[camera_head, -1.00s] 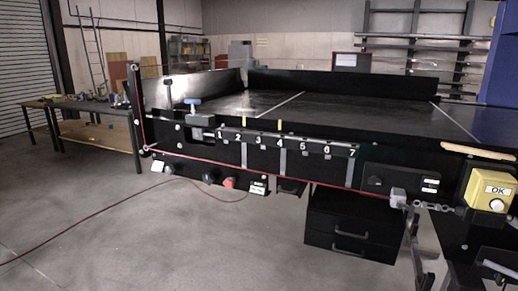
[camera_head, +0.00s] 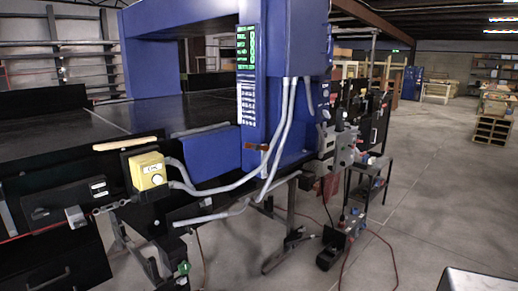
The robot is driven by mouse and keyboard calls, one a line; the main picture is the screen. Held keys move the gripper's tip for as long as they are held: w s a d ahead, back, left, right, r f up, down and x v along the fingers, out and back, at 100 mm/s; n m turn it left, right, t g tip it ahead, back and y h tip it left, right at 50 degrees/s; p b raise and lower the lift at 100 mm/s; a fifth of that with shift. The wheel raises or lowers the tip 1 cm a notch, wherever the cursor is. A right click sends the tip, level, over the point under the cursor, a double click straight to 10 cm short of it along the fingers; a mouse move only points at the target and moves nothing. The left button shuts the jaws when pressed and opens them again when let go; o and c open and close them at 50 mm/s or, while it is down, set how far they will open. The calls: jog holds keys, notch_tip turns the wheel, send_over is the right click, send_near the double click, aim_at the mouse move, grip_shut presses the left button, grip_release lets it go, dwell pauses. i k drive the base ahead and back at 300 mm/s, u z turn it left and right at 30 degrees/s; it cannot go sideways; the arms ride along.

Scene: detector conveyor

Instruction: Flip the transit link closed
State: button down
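I cannot tell for sure which part is the transit link. A small brown-orange bar (camera_head: 257,147) sits across the lower front of the blue detector housing (camera_head: 285,45); I cannot tell whether it moves. A grey block (camera_head: 75,215) with a short chain (camera_head: 105,208) hangs on the black conveyor side, left of a yellow box marked OK (camera_head: 148,171). My gripper is not in view.
Grey conduits (camera_head: 285,130) run down the housing and along the conveyor underside. Right of it stand a small rack (camera_head: 370,180) with devices, a black floor pedal (camera_head: 328,258) and red cables (camera_head: 392,250). Open concrete floor (camera_head: 440,190) lies at the right.

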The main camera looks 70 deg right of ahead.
aim_at(257, 148)
jog(key=u, duration=0.8)
jog(key=k, duration=0.15)
jog(key=z, duration=3)
jog(key=k, duration=0.95)
jog(key=u, duration=0.15)
jog(key=i, duration=0.7)
